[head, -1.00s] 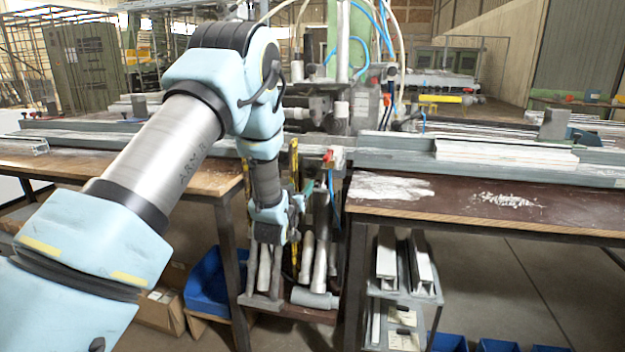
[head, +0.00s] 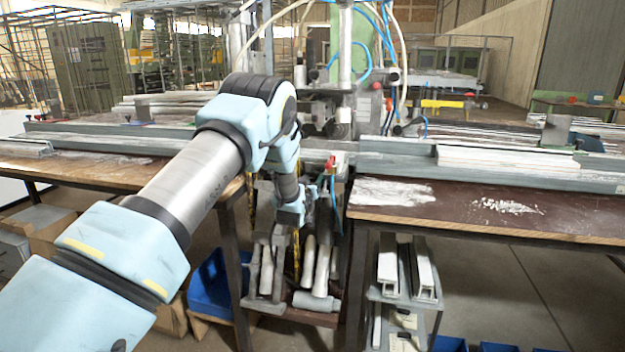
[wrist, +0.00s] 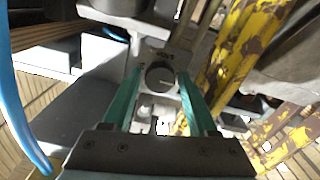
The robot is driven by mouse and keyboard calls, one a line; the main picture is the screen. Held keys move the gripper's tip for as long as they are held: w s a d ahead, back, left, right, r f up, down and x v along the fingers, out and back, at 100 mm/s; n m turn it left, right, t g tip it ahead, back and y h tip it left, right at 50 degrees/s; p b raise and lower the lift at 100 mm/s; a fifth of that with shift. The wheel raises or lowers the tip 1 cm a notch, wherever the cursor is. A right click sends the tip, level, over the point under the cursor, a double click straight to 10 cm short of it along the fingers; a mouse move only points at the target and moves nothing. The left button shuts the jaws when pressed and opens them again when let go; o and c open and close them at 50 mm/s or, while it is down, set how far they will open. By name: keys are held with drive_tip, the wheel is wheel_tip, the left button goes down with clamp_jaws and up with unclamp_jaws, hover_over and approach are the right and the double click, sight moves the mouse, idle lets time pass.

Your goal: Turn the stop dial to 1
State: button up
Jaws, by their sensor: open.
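The stop dial (wrist: 160,75) is a small dark round knob with a thin light line on its face, set on a grey metal plate in the wrist view. My gripper (wrist: 160,84) is open, with its two green fingers reaching toward the dial, one to each side of it. I cannot tell whether the fingers touch it. The numbers around the dial are too small to read. In the head view my gripper (head: 308,203) is at the gap between the two benches, and the dial is not discernible there.
A worn yellow bar (wrist: 238,55) runs close to the right of the fingers. A blue hose (wrist: 18,115) hangs at the left of the wrist view. Bench tops stand left (head: 95,172) and right (head: 420,210) of the gap. A blue bin (head: 208,285) is below.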

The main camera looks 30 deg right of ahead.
clamp_jaws()
idle(0.4)
drive_tip(key=shift+f+b, duration=0.1)
drive_tip(key=shift+b, duration=0.3)
drive_tip(key=shift+f+m+b, duration=0.15)
drive_tip(key=shift+m+b, duration=0.95)
drive_tip(key=shift+b, duration=0.05)
drive_tip(key=m+b, duration=0.3)
drive_tip(key=shift+b, duration=0.4)
drive_tip(key=m+b, duration=0.2)
drive_tip(key=m, duration=0.1)
drive_tip(key=shift+m+b, duration=1.45)
drive_tip(key=shift+m, duration=0.25)
drive_tip(key=shift+r, duration=0.2)
